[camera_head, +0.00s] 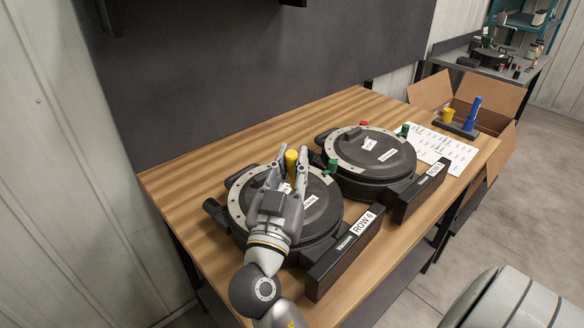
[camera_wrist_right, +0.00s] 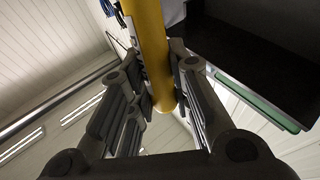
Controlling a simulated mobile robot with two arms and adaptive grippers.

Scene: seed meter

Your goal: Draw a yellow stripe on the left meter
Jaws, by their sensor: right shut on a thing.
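The left meter (camera_head: 322,210) is a black round housing with a grey rim, lying on the wooden table, with a "ROW 6" label (camera_head: 362,223) on its front bar. My right gripper (camera_head: 289,168) is over this meter's lid, shut on a yellow marker (camera_head: 291,159). The marker stands roughly upright between the fingers; the wrist view shows it (camera_wrist_right: 150,45) between both fingers (camera_wrist_right: 160,90). The gripper hides part of the lid, and I cannot tell whether the marker touches it. I see no yellow stripe on the visible lid. My left gripper is not in view.
A second, similar meter (camera_head: 375,157) stands close on the right. Green knobs (camera_head: 331,166) rise from the meters. An open cardboard box (camera_head: 497,95) is behind.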

